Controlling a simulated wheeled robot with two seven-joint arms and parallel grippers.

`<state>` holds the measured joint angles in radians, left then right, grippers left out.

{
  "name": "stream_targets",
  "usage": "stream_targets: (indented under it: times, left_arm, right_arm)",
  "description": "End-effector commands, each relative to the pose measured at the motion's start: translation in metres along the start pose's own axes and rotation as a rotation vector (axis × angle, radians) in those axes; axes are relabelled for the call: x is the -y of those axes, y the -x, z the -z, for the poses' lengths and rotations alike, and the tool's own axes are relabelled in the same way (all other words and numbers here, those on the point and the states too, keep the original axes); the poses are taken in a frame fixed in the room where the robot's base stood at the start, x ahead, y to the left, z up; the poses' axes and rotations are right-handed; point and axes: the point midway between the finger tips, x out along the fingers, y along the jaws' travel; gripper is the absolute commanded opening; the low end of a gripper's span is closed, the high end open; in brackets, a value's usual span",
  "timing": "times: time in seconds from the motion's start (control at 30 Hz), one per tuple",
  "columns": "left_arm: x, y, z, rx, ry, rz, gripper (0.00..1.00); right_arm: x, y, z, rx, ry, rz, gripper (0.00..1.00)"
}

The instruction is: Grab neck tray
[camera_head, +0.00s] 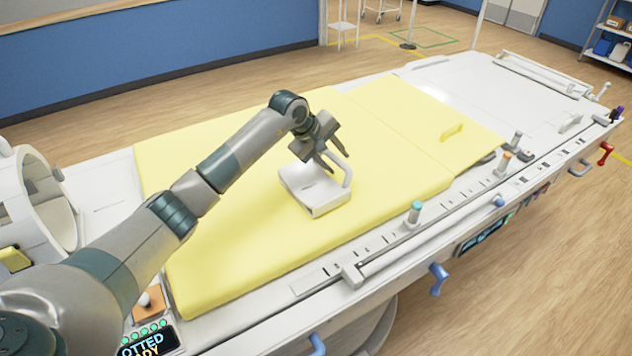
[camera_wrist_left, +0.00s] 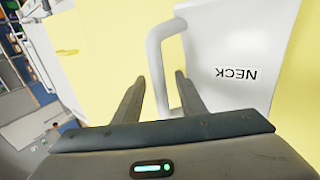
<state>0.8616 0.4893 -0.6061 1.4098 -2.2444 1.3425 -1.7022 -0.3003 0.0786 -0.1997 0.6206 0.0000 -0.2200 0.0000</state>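The neck tray (camera_head: 313,191) is a white flat box lying on the yellow mat (camera_head: 230,240), with a raised loop handle on its right side. In the left wrist view the tray (camera_wrist_left: 225,50) carries an upside-down label reading NECK, and its handle (camera_wrist_left: 155,60) runs between the fingers. My left gripper (camera_head: 333,163) is above the tray by the handle. It is open, with one finger on each side of the handle bar (camera_wrist_left: 160,85); I cannot tell whether either finger touches it. My right gripper is not in view.
The mat covers a long white table with a rail of knobs and levers along its near side, including a teal-topped knob (camera_head: 415,211) and a blue lever (camera_head: 437,279). A white ring-shaped device (camera_head: 45,200) stands at left.

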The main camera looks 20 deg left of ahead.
Motion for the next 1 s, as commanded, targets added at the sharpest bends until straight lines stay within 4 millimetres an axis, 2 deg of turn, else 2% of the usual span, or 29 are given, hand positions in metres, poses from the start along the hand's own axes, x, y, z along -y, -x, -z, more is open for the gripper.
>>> stream_targets:
  times: [0.27, 0.43, 1.0]
  left_arm:
    - [0.0001, 0.0002, 0.0001, 0.0, 0.0, 0.0, 0.37]
    - [0.0001, 0.0003, 0.0002, 0.0, 0.0, 0.0, 0.0]
    - [0.0001, 0.0005, 0.0003, -0.001, 0.001, 0.0, 0.0]
  right_arm:
    - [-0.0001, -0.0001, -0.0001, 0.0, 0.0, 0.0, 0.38]
    - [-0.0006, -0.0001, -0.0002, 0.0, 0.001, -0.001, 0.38]
    - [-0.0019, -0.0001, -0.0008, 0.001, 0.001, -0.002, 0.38]
